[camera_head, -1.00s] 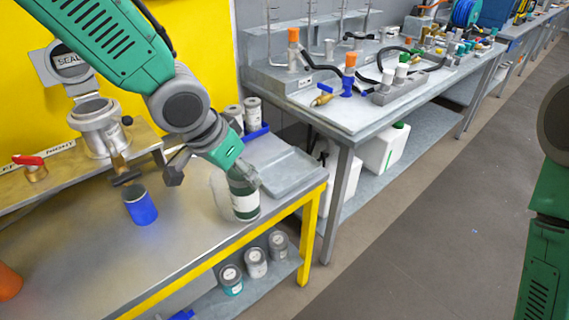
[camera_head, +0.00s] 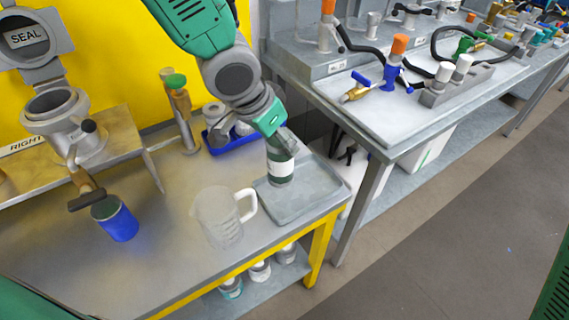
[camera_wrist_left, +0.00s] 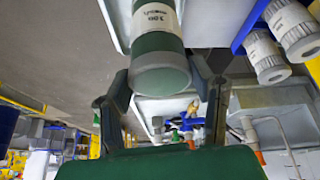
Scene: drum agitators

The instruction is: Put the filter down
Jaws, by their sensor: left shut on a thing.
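The filter (camera_head: 281,168) is a dark green cylinder with a white label, upright. My left gripper (camera_head: 281,145) is shut on its upper part from above. In the left wrist view the filter (camera_wrist_left: 160,60) sits between the two fingers of the left gripper (camera_wrist_left: 160,85). The filter is over the back part of a shallow grey tray (camera_head: 318,203) on the yellow-edged bench; I cannot tell whether its base touches the tray. My right gripper is not in view.
A clear measuring jug (camera_head: 217,222) stands just left of the tray. A blue cup (camera_head: 117,224) is farther left, below a valve fitting. A blue bin (camera_head: 232,144) with grey-lidded canisters is behind. The front of the tray is empty.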

